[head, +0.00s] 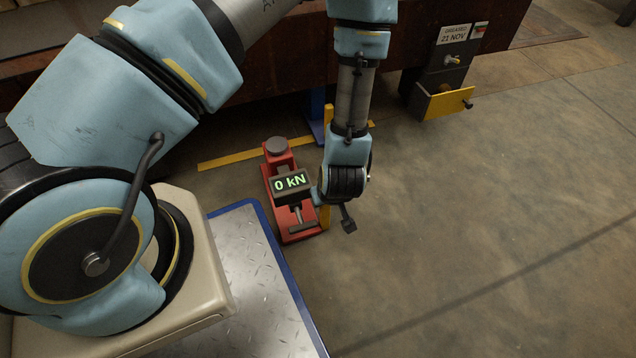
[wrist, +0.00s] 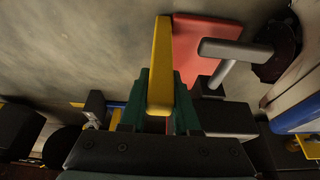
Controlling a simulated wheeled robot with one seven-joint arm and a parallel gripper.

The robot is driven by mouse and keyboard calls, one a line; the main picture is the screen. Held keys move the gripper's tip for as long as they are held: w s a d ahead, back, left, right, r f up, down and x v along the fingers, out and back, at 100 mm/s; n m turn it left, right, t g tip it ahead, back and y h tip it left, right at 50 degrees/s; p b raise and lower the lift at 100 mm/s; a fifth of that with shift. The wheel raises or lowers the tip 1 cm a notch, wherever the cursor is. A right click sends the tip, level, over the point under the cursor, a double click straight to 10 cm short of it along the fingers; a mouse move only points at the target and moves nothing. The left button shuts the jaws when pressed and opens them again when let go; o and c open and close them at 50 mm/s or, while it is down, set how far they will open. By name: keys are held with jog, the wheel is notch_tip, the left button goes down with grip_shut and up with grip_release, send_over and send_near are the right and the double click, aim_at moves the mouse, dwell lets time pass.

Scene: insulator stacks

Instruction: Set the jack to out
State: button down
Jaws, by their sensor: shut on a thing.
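The red jack (head: 301,228) stands on the floor beside the blue-edged plate. It has a round grey top (head: 276,146), a dark display (head: 291,183) reading "0 kN" and a grey T-shaped handle (head: 300,222). In the wrist view, the green fingers of my gripper (wrist: 162,103) are shut on the yellow bar (wrist: 162,55). The jack's red body (wrist: 205,40) and grey handle (wrist: 235,48) show just right of it. I cannot tell how the bar joins the jack.
A metal tread plate (head: 248,262) with a blue edge lies left of the jack. Yellow floor tape (head: 232,160) runs behind it. A brown beam (head: 285,75) crosses the back, with a dark unit (head: 440,75) labelled "21 NOV" at right. The floor at right is clear.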

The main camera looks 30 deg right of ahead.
jog(key=shift+s+a, duration=0.15)
jog(key=shift+s, duration=0.25)
jog(key=c, duration=0.6)
grip_release()
jog(key=shift+c, duration=0.2)
jog(key=shift+w, duration=0.1)
jog(key=shift+r, duration=0.15)
jog(key=p+v, duration=0.5)
jog(key=v, duration=0.5)
jog(key=shift+r, duration=0.2)
